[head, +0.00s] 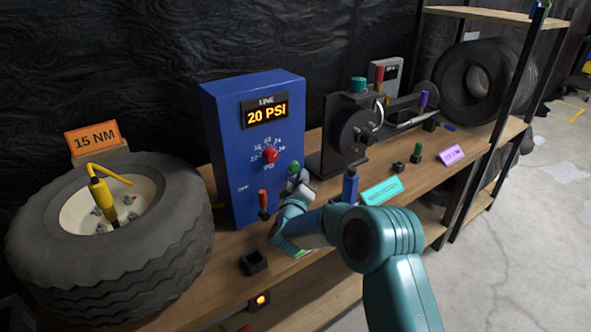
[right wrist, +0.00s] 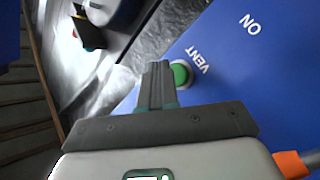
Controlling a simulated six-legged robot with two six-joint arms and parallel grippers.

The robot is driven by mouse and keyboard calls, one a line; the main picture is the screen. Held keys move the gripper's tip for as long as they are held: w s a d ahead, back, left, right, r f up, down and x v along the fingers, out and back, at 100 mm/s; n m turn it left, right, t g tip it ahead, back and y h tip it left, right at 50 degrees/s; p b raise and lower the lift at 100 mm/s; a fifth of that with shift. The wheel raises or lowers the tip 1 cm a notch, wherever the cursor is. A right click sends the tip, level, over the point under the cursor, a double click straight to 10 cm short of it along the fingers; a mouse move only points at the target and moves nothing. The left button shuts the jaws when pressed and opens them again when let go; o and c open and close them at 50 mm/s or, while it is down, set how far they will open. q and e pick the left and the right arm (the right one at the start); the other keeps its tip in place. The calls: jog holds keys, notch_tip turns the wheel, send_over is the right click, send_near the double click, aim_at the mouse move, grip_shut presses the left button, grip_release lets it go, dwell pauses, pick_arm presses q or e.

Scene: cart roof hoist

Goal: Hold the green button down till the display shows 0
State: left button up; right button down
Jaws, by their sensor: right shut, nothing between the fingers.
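The blue box (head: 225,150) stands on the bench, and its display (head: 265,113) reads 20 PSI. The green button (head: 294,166) is low on the right of its front; in the right wrist view the green button (right wrist: 181,75) sits beside the word VENT. My right gripper (head: 299,179) is shut and empty, just in front of the button. In the right wrist view its fingertips (right wrist: 159,68) overlap the button's left edge. I cannot tell whether they touch it. My left gripper is not in view.
A tyre (head: 165,235) lies at the left. A black machine (head: 335,135) stands to the right. A small black block (head: 254,262) is near the bench's front edge.

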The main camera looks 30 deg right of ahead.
jog(key=shift+w, duration=0.15)
dwell(0.3)
jog(key=shift+w, duration=0.3)
jog(key=shift+w, duration=0.4)
dwell(0.5)
jog(key=shift+s, duration=0.1)
dwell(1.6)
jog(key=shift+s, duration=0.7)
jog(key=shift+s+d+b, duration=0.2)
jog(key=shift+s+b, duration=0.25)
jog(key=shift+s, duration=2.1)
